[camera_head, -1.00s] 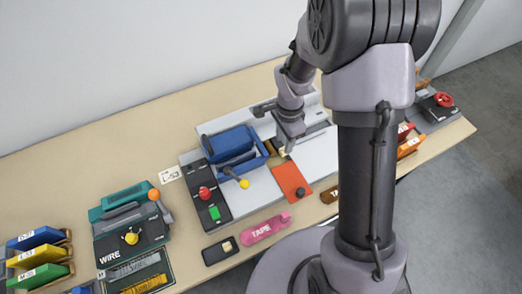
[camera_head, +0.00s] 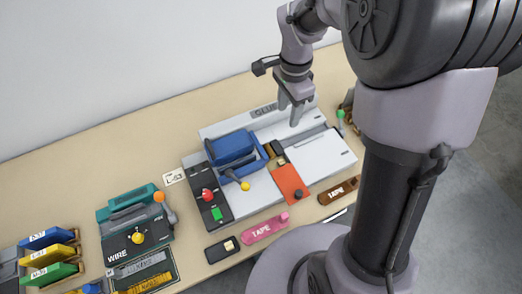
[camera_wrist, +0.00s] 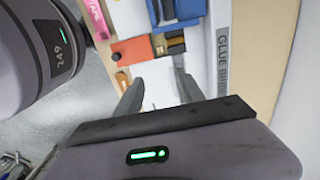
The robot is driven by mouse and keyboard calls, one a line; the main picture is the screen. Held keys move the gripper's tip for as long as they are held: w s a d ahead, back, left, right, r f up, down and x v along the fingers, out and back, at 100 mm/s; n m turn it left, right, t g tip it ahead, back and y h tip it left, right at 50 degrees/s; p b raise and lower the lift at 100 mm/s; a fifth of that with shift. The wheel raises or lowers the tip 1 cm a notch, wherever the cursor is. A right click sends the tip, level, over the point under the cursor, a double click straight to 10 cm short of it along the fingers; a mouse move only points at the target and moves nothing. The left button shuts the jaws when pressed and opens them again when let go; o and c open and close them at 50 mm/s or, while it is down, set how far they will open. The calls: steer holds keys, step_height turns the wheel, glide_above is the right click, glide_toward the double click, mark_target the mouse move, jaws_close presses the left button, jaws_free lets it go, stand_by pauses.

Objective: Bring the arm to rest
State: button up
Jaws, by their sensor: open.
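My gripper (camera_head: 291,111) is open and empty. In the head view it hangs fingers-down above the back right part of the glue binding machine (camera_head: 335,166), a white-topped unit with a blue clamp (camera_head: 232,147) on its left. In the wrist view my two dark fingers (camera_wrist: 158,92) stand well apart over the white surface, with nothing between them. Whether the fingertips touch that surface cannot be told. My upper arm and column cover the right side of the head view.
The green wire machine (camera_head: 130,228) and coloured holders (camera_head: 50,254) stand to the left. A green-knobbed part (camera_head: 340,115) is just right of my gripper. The wall is behind.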

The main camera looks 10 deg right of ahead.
steer(key=shift+r, duration=0.35)
steer(key=s+a+n+t+y+b, duration=0.1)
steer(key=s+a+n+t+b, duration=0.1)
steer(key=s+n+b, duration=0.3)
steer(key=s+a+n+t+y+b, duration=0.1)
steer(key=s+n+b, duration=0.4)
steer(key=s, duration=0.9)
steer(key=a+t+b, duration=0.1)
steer(key=t+b, duration=0.1)
steer(key=b, duration=0.1)
steer(key=shift+f+t+b, duration=0.35)
steer(key=shift+t+b, duration=0.05)
steer(key=shift+c, duration=0.3)
